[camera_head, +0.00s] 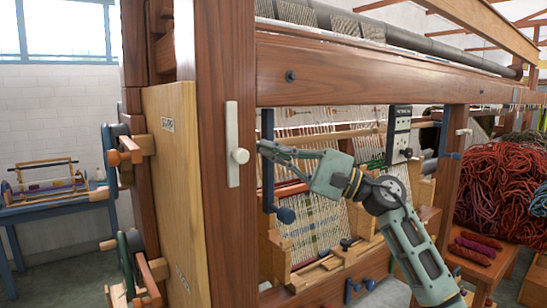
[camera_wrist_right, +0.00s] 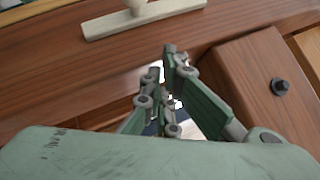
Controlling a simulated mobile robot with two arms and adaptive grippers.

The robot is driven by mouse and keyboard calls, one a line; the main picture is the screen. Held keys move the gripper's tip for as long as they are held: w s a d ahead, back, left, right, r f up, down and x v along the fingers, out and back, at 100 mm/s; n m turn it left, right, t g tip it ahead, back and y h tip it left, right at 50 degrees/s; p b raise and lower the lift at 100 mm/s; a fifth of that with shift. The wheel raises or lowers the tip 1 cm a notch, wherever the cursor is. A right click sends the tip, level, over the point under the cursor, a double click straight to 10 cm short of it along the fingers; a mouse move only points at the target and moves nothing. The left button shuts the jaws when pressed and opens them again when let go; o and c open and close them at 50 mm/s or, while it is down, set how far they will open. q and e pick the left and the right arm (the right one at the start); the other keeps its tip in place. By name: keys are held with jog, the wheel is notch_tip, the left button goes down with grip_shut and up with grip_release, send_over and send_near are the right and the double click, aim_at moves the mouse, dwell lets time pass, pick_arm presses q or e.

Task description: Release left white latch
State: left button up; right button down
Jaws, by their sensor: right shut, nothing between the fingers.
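The left white latch (camera_head: 233,145) is an upright plate with a round knob, fixed on the loom's left wooden post. In the right wrist view the white latch (camera_wrist_right: 142,16) lies across the top, with its knob cut off by the upper edge. My right gripper (camera_head: 262,147) is shut and empty. Its fingertips are just right of the latch knob in the head view, near the post's right edge. In the right wrist view my right gripper (camera_wrist_right: 168,55) shows below the latch plate, with a gap between them. My left gripper is in neither view.
The loom's top beam (camera_head: 380,72) runs across above my right arm. A dark blue lever (camera_head: 268,160) hangs close to my gripper. Another white latch (camera_head: 463,132) is on the right post. Red wool skeins (camera_head: 500,185) lie at the right. A small loom (camera_head: 48,190) stands on a table at the left.

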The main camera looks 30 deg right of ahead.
dwell(0.4)
jog(key=v, duration=1.2)
dwell(0.3)
